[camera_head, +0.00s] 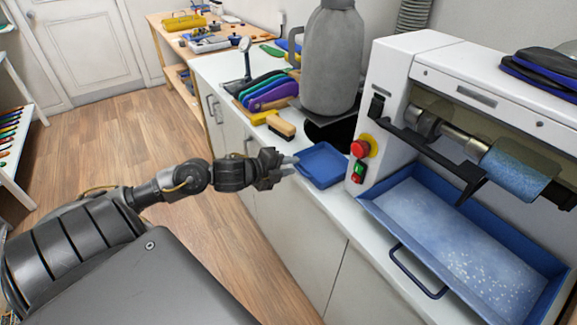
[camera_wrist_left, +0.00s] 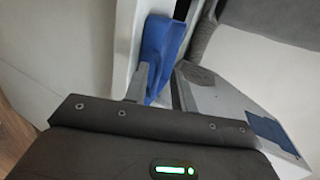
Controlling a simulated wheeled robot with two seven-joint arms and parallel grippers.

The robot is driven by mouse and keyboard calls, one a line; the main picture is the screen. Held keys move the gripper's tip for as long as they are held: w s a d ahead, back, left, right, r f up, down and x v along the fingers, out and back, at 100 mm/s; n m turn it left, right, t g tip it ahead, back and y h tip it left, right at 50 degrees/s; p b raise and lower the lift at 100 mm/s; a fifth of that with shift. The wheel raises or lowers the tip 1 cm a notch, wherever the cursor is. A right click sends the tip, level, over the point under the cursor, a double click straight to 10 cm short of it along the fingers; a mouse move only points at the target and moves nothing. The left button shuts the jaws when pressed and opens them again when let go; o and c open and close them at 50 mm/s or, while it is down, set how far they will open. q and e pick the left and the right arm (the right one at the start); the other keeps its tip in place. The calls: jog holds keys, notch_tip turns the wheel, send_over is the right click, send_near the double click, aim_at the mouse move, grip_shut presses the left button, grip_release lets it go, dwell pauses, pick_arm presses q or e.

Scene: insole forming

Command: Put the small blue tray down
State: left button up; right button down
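The small blue tray (camera_head: 322,165) is a shallow square tray at the counter's front edge, left of the machine. It looks about level, and I cannot tell whether its whole underside rests on the counter. My left gripper (camera_head: 289,165) is at the tray's left rim, its pale fingertips pointing right. In the left wrist view, the blue tray (camera_wrist_left: 162,48) shows steeply between and beyond the fingers (camera_wrist_left: 160,88). I cannot tell whether the fingers press on the rim or stand apart from it. My right gripper is not in view.
The white machine (camera_head: 405,95) with a red button (camera_head: 360,148) stands close right of the tray. A large blue tray (camera_head: 375,205) sits in it. A wooden brush (camera_head: 281,126) and grey canister (camera_head: 331,62) stand behind. Little bare counter (camera_head: 335,205) shows in front.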

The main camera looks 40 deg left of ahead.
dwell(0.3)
pick_arm(q)
jog(key=v, duration=1.2)
jog(key=shift+p, duration=0.3)
